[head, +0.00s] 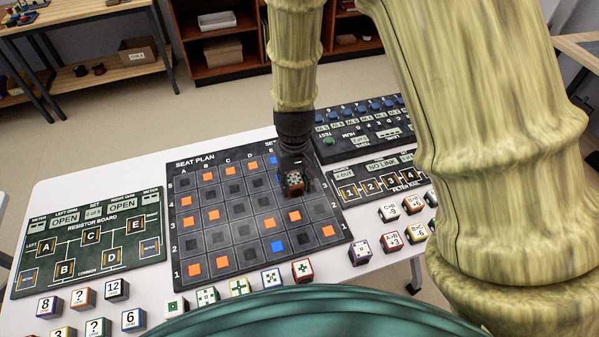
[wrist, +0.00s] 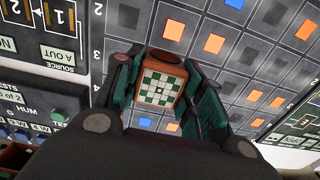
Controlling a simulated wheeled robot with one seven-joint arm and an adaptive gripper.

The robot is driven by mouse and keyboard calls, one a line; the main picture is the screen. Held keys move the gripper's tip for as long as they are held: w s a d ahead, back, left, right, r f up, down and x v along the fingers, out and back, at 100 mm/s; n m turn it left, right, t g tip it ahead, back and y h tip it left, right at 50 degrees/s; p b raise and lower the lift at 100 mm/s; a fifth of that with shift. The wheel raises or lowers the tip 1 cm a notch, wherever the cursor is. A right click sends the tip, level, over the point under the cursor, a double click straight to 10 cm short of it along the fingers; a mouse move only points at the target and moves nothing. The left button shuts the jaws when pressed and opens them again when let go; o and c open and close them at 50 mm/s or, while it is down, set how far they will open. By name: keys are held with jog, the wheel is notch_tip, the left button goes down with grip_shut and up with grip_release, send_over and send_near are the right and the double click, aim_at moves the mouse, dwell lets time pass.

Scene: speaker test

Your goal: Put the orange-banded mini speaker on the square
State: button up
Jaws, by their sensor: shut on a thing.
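The mini speaker (head: 294,182) is a small cube with an orange-brown band and a green-and-white patterned top face. It also shows in the wrist view (wrist: 160,84). My gripper (wrist: 162,92) is shut on it, with dark green fingers on both sides. In the head view my gripper (head: 296,174) holds it over the right part of the seat plan board (head: 216,157). The height above the board is hard to judge. The board carries a grid of dark, orange and blue squares. The squares under the speaker and gripper are partly hidden.
A resistor board (head: 140,212) lies left. Lettered cubes (head: 414,233) and a filter rail panel (head: 378,180) are on the right.

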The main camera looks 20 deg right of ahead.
jog(key=w+d+p, duration=0.1)
jog(key=w+d, duration=0.1)
jog(key=w, duration=0.1)
jog(key=w+d+f+p, duration=0.1)
jog(key=w, duration=0.3)
jog(key=w+d+f+p, duration=0.1)
jog(key=w+d, duration=0.1)
jog(key=w, duration=0.1)
jog(key=shift+w+d+p, duration=0.3)
jog(key=shift+w, duration=0.05)
jog(key=shift+f+p, duration=0.65)
jog(key=shift+f, duration=1.2)
jog(key=shift+f, duration=0.15)
jog(key=o, duration=1)
jog(key=shift+o, duration=0.2)
notch_tip(320, 180, up, 12)
jog(key=b, duration=0.3)
